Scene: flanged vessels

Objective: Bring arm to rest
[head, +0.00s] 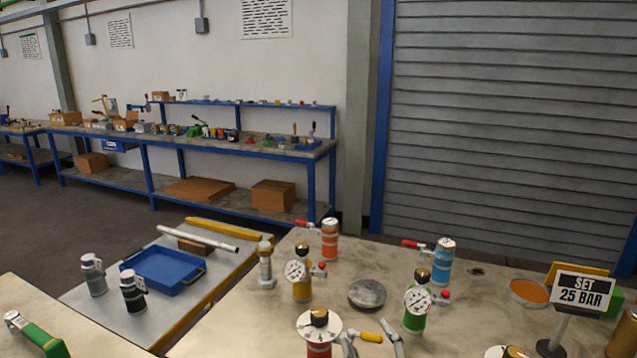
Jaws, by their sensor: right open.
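My right gripper (371,343) shows at the bottom edge, right of centre. Its two grey fingertips stand apart, so it is open. A red vessel (318,350) with a pale flange and dark knob on top stands just left of it. A yellow lever handle (370,337) shows between the fingertips; I cannot tell whether they touch it. A green vessel (414,322) with a gauge stands behind and right of the gripper. My left gripper is not in view.
An orange vessel (330,240), a blue vessel (442,262), a yellow gauge vessel (301,286) and a grey disc (367,293) are on the table. A "SET 25 BAR" sign (583,290) stands at right. A blue tray (163,270) and two flasks occupy the left bench.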

